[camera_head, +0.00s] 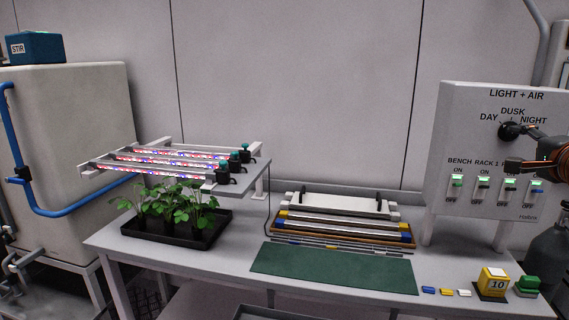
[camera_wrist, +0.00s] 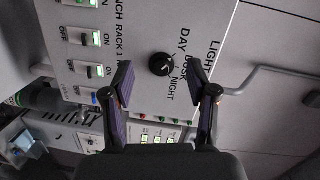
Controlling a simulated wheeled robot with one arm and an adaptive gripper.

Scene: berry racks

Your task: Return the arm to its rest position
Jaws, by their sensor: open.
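My gripper (camera_head: 520,148) is at the right of the head view, in front of the light and air panel (camera_head: 452,125). In the wrist view my gripper (camera_wrist: 163,84) has its two fingers spread wide, with nothing between the tips. The black DAY/DUSK/NIGHT knob (camera_wrist: 161,64) shows beyond the fingers, apart from them in that view. In the head view a finger overlaps the knob area, so contact cannot be told there. Part of my arm is cut off by the right edge.
Lit switches (camera_head: 483,185) line the panel. A grey pipe (camera_wrist: 250,80) shows beside the panel.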

